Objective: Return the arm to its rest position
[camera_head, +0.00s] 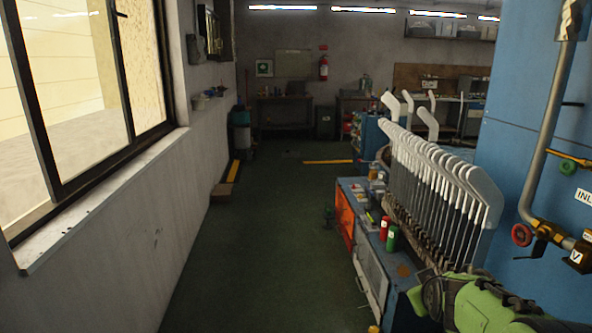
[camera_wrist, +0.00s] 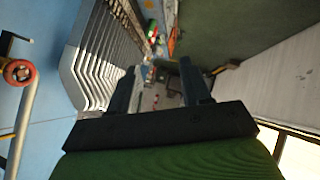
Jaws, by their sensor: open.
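My green arm (camera_head: 490,305) reaches in from the bottom right corner in the head view, beside the near end of the rack of sock forms. In the wrist view my gripper (camera_wrist: 158,64) is open, with its two dark fingers apart and nothing between them. A row of white foot-shaped forms (camera_head: 440,165) stands upright on the blue bench to the right of the aisle. The forms also show in the wrist view (camera_wrist: 90,60), left of the fingers. I see no sock in the gripper.
The blue bench (camera_head: 398,290) carries red and green bottles (camera_head: 388,232). A blue machine wall with a pipe and red valve (camera_head: 521,235) stands close at right. A window wall (camera_head: 170,190) runs along the left.

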